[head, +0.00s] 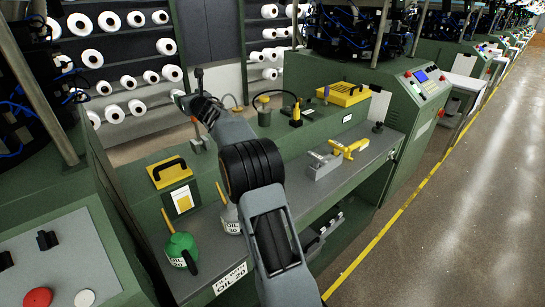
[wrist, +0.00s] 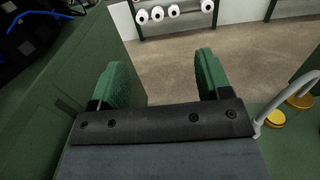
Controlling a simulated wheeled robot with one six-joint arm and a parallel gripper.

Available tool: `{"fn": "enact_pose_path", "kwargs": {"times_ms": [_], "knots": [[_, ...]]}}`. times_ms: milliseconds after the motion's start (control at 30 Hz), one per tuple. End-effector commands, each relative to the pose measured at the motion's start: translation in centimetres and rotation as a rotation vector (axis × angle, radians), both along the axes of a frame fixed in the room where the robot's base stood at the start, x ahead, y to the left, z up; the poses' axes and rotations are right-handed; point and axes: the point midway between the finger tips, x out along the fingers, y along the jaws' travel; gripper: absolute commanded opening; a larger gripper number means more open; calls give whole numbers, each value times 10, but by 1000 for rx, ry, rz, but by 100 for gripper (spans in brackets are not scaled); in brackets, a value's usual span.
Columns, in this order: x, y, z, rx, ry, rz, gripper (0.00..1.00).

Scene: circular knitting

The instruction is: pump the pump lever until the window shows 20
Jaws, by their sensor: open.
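An upright dark rod with a black knob (head: 199,73) rises behind my wrist in the head view; it looks like the pump lever. A grey post (head: 197,138) shows below my wrist, and I cannot tell whether it joins the rod. My gripper (head: 178,96) is at the far end of my arm, close to the rod, largely hidden by my wrist. In the wrist view, my gripper (wrist: 157,75) has its green finger pads wide apart with only floor between them. No counter window reading can be made out.
A green oil can (head: 181,250) and a grey oil can (head: 231,217) stand on the bench (head: 215,270). A yellow handled lid (head: 169,173) lies behind them. A grey block with a yellow handle (head: 348,149) is at right. Yellow discs (wrist: 300,101) and a grey tube (wrist: 264,119) border the wrist view.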

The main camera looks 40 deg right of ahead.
Motion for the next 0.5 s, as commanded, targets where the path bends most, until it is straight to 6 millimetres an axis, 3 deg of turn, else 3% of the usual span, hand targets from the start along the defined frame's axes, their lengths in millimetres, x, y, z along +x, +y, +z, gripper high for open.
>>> {"fn": "enact_pose_path", "kwargs": {"times_ms": [300,500], "knots": [[-1,0,-1,0,0,0,71],[-19,0,-5,-1,-2,-1,71]]}}
